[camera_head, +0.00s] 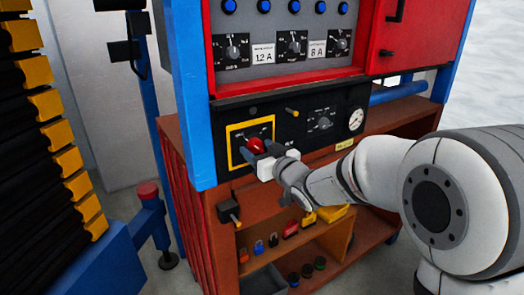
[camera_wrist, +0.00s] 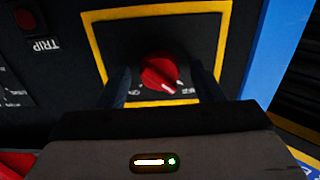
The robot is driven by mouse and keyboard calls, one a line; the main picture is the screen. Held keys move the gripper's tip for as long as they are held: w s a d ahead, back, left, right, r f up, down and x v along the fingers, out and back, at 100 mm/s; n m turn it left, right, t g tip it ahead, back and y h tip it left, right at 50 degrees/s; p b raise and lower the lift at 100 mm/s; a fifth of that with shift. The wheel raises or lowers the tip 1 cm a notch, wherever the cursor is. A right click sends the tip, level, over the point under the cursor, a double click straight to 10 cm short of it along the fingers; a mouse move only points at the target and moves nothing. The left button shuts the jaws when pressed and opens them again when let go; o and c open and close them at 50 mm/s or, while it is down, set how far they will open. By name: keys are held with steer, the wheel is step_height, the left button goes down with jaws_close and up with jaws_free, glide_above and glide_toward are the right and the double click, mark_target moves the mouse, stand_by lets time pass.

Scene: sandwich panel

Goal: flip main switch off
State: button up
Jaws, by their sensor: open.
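The main switch is a red rotary knob (camera_head: 255,145) inside a yellow square frame on the black panel, left of centre in the head view. In the wrist view the red knob (camera_wrist: 158,70) carries a white pointer line that points to the lower right, toward a small white label. The picture there is upside down, as the TRIP lettering shows. My gripper (camera_wrist: 161,78) is open, one dark finger on each side of the knob, with visible gaps. In the head view my gripper (camera_head: 260,157) is at the knob and covers its lower part.
A TRIP label (camera_wrist: 40,45) and a dark red button (camera_wrist: 25,18) sit beside the yellow frame. A gauge (camera_head: 356,119) and a dial (camera_head: 324,121) are farther right. A lever (camera_head: 230,212) sticks out below.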

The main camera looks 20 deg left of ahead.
steer(key=shift+s+d, duration=0.3)
steer(key=shift+d, duration=0.15)
steer(key=b+v, duration=0.1)
steer(key=v, duration=0.5)
steer(key=shift+s+d+b, duration=0.25)
steer(key=shift+s+b, duration=0.05)
steer(key=shift+b, duration=0.05)
steer(key=s+d+f+m+h, duration=0.1)
steer(key=d+f+m+h, duration=0.3)
steer(key=d, duration=0.6)
steer(key=d+f+m+h, duration=0.1)
steer(key=d+m+h, duration=0.1)
steer(key=d+h, duration=0.6)
steer(key=s+d+f+m+g, duration=0.1)
steer(key=s+d+f+g, duration=0.1)
steer(key=s, duration=0.5)
steer(key=s+d+f+m+g+h, duration=0.1)
steer(key=s+d+f+g, duration=0.1)
steer(key=s+d+g, duration=0.2)
steer(key=s+d+f+m+g, duration=0.2)
steer(key=s+d, duration=0.4)
steer(key=s, duration=0.4)
steer(key=shift+s+f+g+h, duration=0.4)
steer(key=shift+f+g, duration=0.1)
steer(key=shift+f, duration=0.1)
